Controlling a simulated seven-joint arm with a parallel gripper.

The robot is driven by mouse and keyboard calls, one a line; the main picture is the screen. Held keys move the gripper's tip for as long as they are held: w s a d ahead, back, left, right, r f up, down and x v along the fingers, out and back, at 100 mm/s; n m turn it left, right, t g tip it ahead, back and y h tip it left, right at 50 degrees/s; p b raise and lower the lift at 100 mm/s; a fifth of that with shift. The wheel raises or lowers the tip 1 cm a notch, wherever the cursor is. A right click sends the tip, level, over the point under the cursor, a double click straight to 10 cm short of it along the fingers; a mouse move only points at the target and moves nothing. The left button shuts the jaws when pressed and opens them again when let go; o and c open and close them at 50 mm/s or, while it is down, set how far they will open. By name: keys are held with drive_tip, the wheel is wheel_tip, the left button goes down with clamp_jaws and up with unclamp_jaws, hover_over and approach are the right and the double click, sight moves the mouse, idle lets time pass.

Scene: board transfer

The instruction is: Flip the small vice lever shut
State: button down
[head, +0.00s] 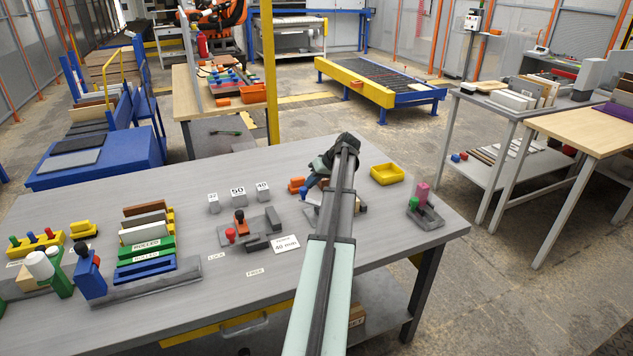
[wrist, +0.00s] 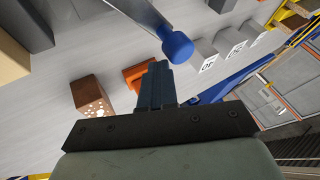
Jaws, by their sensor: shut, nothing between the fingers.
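A lever with a blue round knob (wrist: 177,46) and a flat metal arm shows at the top of the wrist view, just beyond my fingertips. My gripper (wrist: 157,70) is shut and empty, its dark blue fingers together. Knob and fingertips look close; I cannot tell whether they touch. In the head view my gripper (head: 322,172) is above the back middle of the table, and my arm hides most of what lies below it. Two other vices show: one with a red knob (head: 230,235), one with a green knob (head: 414,203) beside a pink block (head: 422,193). I cannot tell which vice is the small one.
Numbered grey blocks (head: 238,198) stand left of my gripper, with orange pieces (head: 297,185) near it. A yellow tray (head: 387,174) stands to the right. A brown block with pale spots (wrist: 92,97) shows in the wrist view.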

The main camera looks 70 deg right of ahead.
sight(302, 188)
drive_tip(key=shift+w+a, duration=0.25)
drive_tip(key=shift+a, duration=0.6)
drive_tip(key=shift+w+a, duration=0.25)
drive_tip(key=shift+a, duration=0.65)
drive_tip(key=s+d+r, duration=0.3)
drive_tip(key=d+r, duration=0.5)
drive_tip(key=d, duration=0.1)
idle(0.4)
